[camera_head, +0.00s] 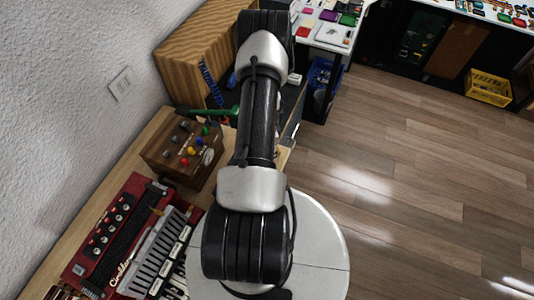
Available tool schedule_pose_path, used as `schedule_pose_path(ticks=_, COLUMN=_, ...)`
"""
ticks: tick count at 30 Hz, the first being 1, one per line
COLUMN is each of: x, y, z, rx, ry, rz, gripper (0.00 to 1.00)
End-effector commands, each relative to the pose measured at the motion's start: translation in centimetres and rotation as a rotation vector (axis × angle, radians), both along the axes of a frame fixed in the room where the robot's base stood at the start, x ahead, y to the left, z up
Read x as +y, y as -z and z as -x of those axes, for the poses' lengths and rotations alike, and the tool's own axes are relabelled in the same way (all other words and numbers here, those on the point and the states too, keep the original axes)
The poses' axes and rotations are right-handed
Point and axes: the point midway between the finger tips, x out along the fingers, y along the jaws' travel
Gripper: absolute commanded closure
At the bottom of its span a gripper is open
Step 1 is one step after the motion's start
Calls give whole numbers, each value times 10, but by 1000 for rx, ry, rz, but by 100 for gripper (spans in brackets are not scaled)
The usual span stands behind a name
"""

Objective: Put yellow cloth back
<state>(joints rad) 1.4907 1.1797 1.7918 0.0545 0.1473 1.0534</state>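I cannot make out a yellow cloth in this view. My arm crosses the middle of the picture and hides part of what lies behind it. My gripper is not in view, so its state does not show.
A red accordion (99,234) and a wooden box with coloured knobs (168,163) sit on the wooden table (57,251) at left. A striped wooden cabinet (193,53) stands behind. A cluttered white table (339,48) is at the back. A yellow crate (488,87) sits at right. The wooden floor (420,170) is clear.

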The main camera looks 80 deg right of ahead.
Motion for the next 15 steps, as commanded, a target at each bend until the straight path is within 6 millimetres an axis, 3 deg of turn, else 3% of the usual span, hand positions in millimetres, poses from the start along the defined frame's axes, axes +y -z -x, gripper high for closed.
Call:
schedule_pose_path(ticks=3, x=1, y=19, z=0, rx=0, ry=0, rz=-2, gripper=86)
schedule_pose_path(ticks=15, x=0, y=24, z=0, rx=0, ry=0, rz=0, gripper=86)
